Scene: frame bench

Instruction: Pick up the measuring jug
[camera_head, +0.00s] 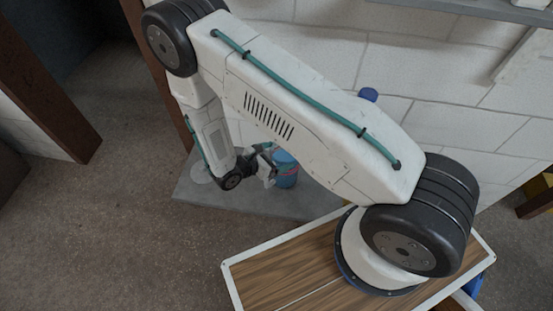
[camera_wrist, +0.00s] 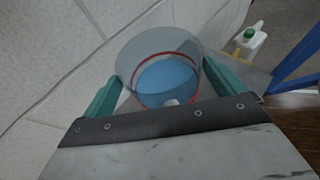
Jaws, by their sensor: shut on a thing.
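The measuring jug (camera_wrist: 158,50) is a clear, round vessel with a red ring and blue inside, seen from above in the wrist view. In the head view a blue and reddish part of it (camera_head: 287,172) shows over the grey bench, partly behind my arm. My gripper (camera_wrist: 163,72) has its teal fingers on opposite sides of the jug and is shut on it. My gripper also shows in the head view (camera_head: 268,163), at the jug's left. I cannot tell whether the jug touches the bench.
The grey bench top (camera_head: 225,198) stands against a white block wall (camera_head: 420,60). A white bottle with a green cap (camera_wrist: 249,40) and a blue bar (camera_wrist: 300,58) are right of the jug. A blue object (camera_head: 369,94) shows behind my arm. Open floor (camera_head: 110,220) lies left.

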